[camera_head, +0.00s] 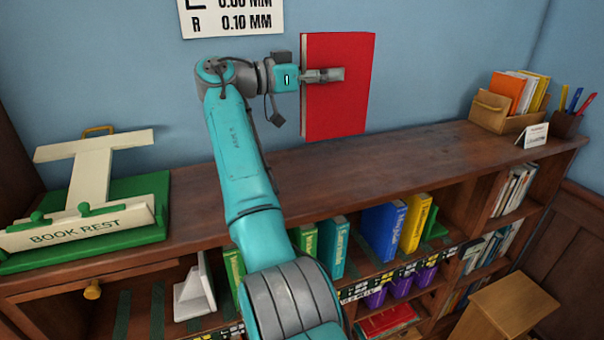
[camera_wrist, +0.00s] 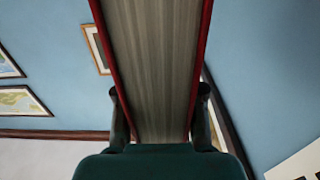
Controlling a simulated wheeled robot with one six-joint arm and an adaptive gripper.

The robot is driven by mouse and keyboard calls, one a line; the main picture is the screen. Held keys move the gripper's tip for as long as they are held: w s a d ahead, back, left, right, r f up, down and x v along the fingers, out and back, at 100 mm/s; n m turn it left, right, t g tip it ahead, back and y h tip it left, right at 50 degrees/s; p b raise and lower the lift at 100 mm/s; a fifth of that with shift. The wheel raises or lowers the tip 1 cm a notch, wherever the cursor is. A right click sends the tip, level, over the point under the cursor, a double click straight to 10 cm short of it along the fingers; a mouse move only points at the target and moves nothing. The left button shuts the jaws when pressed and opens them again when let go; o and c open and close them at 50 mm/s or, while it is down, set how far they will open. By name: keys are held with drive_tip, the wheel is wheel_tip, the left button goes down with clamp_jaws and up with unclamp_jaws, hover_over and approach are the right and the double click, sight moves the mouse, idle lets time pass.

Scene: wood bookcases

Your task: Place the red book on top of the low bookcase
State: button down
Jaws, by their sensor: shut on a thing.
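The red book (camera_head: 345,105) is held upright in my gripper (camera_head: 325,75), in front of the blue wall and above the top of the low bookcase (camera_head: 400,151). The gripper is shut on the book, with a finger lying across its red cover. In the wrist view the book's page edges (camera_wrist: 158,70) sit between the two dark fingers (camera_wrist: 160,115), with a red cover on each side. In the head view the book's lower edge looks close to the bookcase top. I cannot tell whether it touches.
A green and cream book rest (camera_head: 95,215) stands on the top at left. A wooden box of books (camera_head: 505,118), a small card (camera_head: 532,136) and a pen cup (camera_head: 566,123) stand at right. The middle of the top is clear. Several books fill the shelves below.

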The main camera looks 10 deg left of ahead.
sight(316, 118)
drive_tip(key=shift+s+a+f, duration=0.2)
drive_tip(key=shift+a+f, duration=0.1)
drive_tip(key=shift+f, duration=1.3)
drive_tip(key=shift+s+a+f, duration=0.15)
drive_tip(key=shift+a+f, duration=0.15)
drive_tip(key=shift+f, duration=1.3)
drive_tip(key=shift+s+a+f, duration=0.2)
drive_tip(key=shift+a+f, duration=0.1)
drive_tip(key=shift+f, duration=1.4)
drive_tip(key=c, duration=0.7)
unclamp_jaws()
drive_tip(key=shift+f, duration=0.1)
drive_tip(key=v, duration=0.7)
drive_tip(key=shift+s+a, duration=0.1)
drive_tip(key=shift+a, duration=0.15)
